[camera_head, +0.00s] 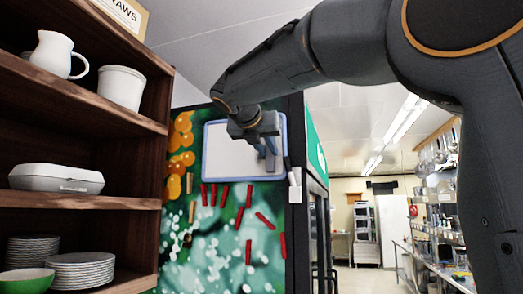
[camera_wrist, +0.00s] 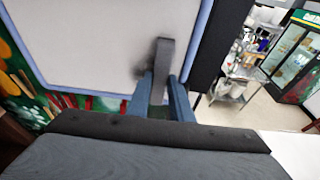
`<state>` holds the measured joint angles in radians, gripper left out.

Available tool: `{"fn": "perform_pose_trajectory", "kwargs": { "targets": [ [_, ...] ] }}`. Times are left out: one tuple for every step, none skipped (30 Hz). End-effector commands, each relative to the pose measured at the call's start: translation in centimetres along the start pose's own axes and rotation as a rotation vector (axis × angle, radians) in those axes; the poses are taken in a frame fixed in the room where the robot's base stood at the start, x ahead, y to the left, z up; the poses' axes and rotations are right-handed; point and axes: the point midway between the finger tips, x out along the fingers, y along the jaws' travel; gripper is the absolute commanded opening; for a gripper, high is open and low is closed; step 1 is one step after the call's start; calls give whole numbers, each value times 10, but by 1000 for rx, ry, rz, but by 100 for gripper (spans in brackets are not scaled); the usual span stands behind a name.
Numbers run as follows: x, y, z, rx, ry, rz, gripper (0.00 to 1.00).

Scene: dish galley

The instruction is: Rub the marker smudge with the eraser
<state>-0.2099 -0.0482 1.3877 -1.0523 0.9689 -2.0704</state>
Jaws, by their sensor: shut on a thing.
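A whiteboard (camera_head: 218,160) with a pale blue frame hangs on the brightly printed panel; its white face fills the upper left of the wrist view (camera_wrist: 90,40). My gripper (camera_head: 268,152) is in front of the board's right part. In the wrist view its blue fingers (camera_wrist: 160,84) are shut on a dark grey eraser (camera_wrist: 164,57), which points toward the board. I cannot tell whether the eraser touches the surface. A faint grey marker smudge (camera_wrist: 143,67) shows just left of the eraser, partly hidden by it. In the head view the eraser is hard to make out.
A white holder (camera_head: 295,185) with a pen-like thing is at the board's lower right. A wooden shelf (camera_head: 85,95) with a jug (camera_head: 58,55), a white pot (camera_head: 121,87) and stacked plates (camera_head: 80,271) stands at left. An open aisle (camera_head: 355,278) lies to the right.

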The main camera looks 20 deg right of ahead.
Motion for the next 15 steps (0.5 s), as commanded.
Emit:
{"fn": "perform_pose_trajectory", "kwargs": {
  "targets": [
    [0,-5,0,1,0,-1,2],
    [0,-7,0,0,0,-1,2],
    [1,-11,0,-1,0,-2,2],
    [1,-13,0,-1,0,-2,2],
    [1,-16,0,-1,0,-3,2],
    [1,-18,1,-1,-1,-2,2],
    [1,-19,1,-1,-1,-2,2],
    [2,-20,1,-1,-1,-1,2],
    [2,-20,0,-1,-1,-1,2],
    [2,-20,0,-1,-1,0,2],
    [2,-20,0,-1,0,0,2],
    [2,-20,0,-1,0,0,2],
    [2,-20,0,-2,0,0,2],
    [2,-20,0,-2,0,0,2],
    [2,-20,0,-2,0,-1,2]
  ]
}}
